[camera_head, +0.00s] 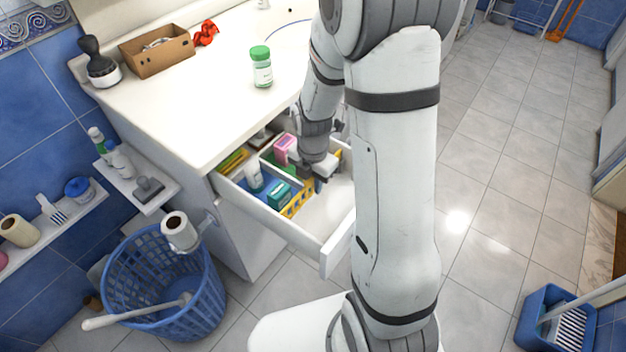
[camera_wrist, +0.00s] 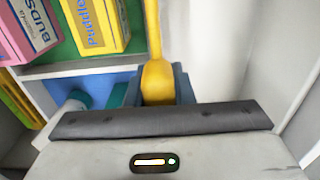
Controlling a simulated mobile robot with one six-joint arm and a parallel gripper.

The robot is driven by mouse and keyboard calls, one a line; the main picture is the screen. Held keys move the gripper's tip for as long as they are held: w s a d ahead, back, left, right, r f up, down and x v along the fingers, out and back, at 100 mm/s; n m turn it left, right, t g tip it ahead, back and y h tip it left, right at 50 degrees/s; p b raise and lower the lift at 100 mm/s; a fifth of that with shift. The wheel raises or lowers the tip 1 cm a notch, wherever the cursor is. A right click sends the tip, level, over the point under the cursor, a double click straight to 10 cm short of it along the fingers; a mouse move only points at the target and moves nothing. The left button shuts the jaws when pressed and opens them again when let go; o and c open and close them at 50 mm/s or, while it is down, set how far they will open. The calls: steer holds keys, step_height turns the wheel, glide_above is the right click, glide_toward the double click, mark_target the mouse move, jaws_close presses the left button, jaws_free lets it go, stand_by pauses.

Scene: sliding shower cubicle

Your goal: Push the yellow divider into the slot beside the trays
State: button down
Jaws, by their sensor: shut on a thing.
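The yellow divider (camera_head: 298,200) stands on edge in the open drawer, along the right side of the trays. My gripper (camera_head: 322,172) is down in the drawer, shut on the divider. In the wrist view the divider (camera_wrist: 153,35) runs upward from between my gripper's fingers (camera_wrist: 158,86). The green-floored tray (camera_wrist: 65,50) holds a pink box (camera_wrist: 25,30) and a yellow box (camera_wrist: 97,22). The blue-floored tray (camera_head: 262,190) holds a white bottle (camera_head: 254,178) and a teal box (camera_head: 279,194). The slot cannot be made out, and my gripper hides part of the divider.
The drawer's right part (camera_head: 325,207) is bare white floor. The drawer front (camera_head: 338,250) and the countertop (camera_head: 215,90) bound the space. A green-lidded jar (camera_head: 261,68) stands near the counter edge. A blue basket (camera_head: 165,290) stands on the floor at left.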

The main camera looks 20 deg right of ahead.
steer(key=shift+f+b, duration=0.35)
steer(key=shift+f, duration=0.15)
steer(key=c, duration=1.2)
jaws_free()
steer(key=shift+r, duration=0.1)
steer(key=shift+o, duration=0.2)
steer(key=shift+r, duration=0.1)
step_height(320, 180, up, 8)
steer(key=shift+f+p, duration=0.2)
steer(key=shift+p, duration=0.3)
steer(key=shift+r, duration=0.1)
steer(key=s+r+m+t+p, duration=0.2)
steer(key=s+r+m+p, duration=0.2)
steer(key=s+r+m, duration=1)
step_height(320, 180, up, 2)
steer(key=m, duration=1.1)
steer(key=shift+r+t, duration=0.15)
steer(key=shift+t, duration=0.15)
